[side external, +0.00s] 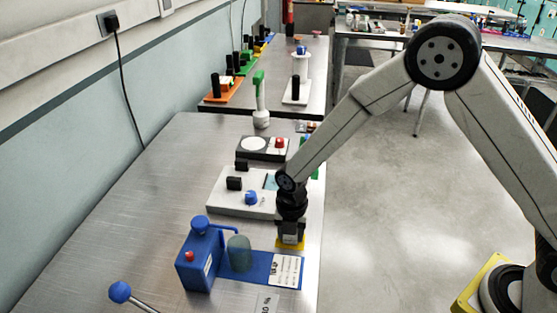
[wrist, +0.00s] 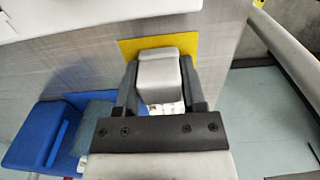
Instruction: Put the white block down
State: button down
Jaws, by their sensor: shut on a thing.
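The white block (wrist: 158,77) shows in the wrist view as a pale grey-white block between the two dark fingers of my gripper (wrist: 160,90). My gripper is shut on it. A yellow patch (wrist: 196,47) lies on the table beneath and behind the block. In the side view my gripper (side external: 291,232) points down over the yellow patch (side external: 283,245), near the table's right edge. The block is mostly hidden there by the gripper. I cannot tell whether the block touches the patch.
A blue device (side external: 200,262) with a greenish cup (side external: 239,254) stands in front-left of my gripper. A white box with a blue knob (side external: 251,198) is close behind it. A blue-ended lever (side external: 120,292) is at the front left. The table's left part (side external: 130,215) is clear.

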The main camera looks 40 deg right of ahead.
jog(key=shift+f, duration=0.15)
jog(key=shift+c, duration=0.9)
grip_release()
jog(key=shift+r, duration=0.2)
notch_tip(320, 180, up, 12)
